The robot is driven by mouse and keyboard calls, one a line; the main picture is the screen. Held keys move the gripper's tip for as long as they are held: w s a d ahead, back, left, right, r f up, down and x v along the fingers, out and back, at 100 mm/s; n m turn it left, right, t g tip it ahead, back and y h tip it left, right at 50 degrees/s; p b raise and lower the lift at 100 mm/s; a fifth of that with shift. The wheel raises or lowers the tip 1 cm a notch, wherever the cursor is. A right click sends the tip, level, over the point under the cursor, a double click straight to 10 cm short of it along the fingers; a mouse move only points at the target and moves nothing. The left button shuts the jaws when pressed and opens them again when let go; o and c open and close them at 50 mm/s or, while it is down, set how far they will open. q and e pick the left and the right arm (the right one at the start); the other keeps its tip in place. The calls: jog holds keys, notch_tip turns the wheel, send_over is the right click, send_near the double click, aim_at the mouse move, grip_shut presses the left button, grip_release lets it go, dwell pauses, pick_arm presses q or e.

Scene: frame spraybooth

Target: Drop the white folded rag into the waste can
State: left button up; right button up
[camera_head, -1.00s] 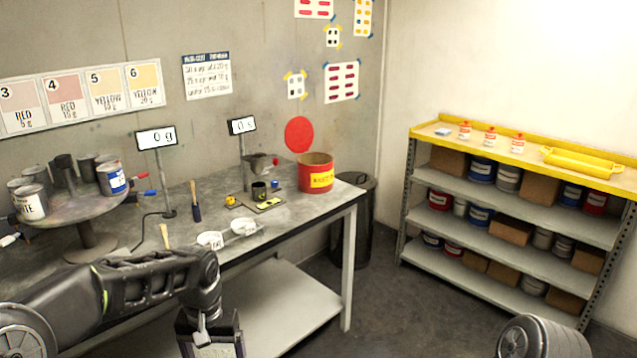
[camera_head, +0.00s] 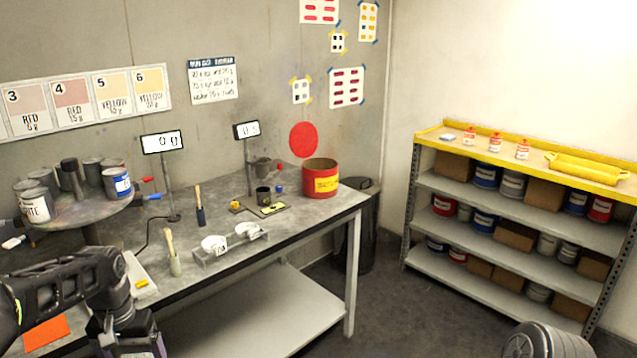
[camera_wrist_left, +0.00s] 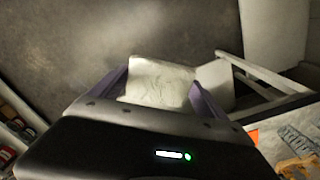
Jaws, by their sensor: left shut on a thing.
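The white folded rag (camera_wrist_left: 160,82) is between the two fingers of my left gripper (camera_wrist_left: 160,92) in the left wrist view, with grey floor beyond it. In the head view my left gripper (camera_head: 128,342) is at the bottom left, in front of the bench edge, partly cut off by the frame; the rag cannot be made out there. The red waste can (camera_head: 320,180) with a yellow label stands on the bench's far right corner, well away from the gripper. Its round red lid (camera_head: 303,139) stands up behind it. My right gripper is out of view.
A dark bin (camera_head: 362,230) stands on the floor behind the bench's right end. Scales, small cups (camera_head: 214,244) and brushes (camera_head: 200,208) are on the bench (camera_head: 300,222). A turntable with paint cans is at left. Yellow-topped shelves (camera_head: 520,165) stand at right, with open floor between.

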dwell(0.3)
pick_arm(q)
jog(key=s+d+f+m, duration=0.1)
jog(key=d+f, duration=1.5)
jog(key=f, duration=0.1)
jog(key=shift+d+f+m, duration=0.25)
jog(key=shift+d+m, duration=0.05)
jog(key=shift+s, duration=0.1)
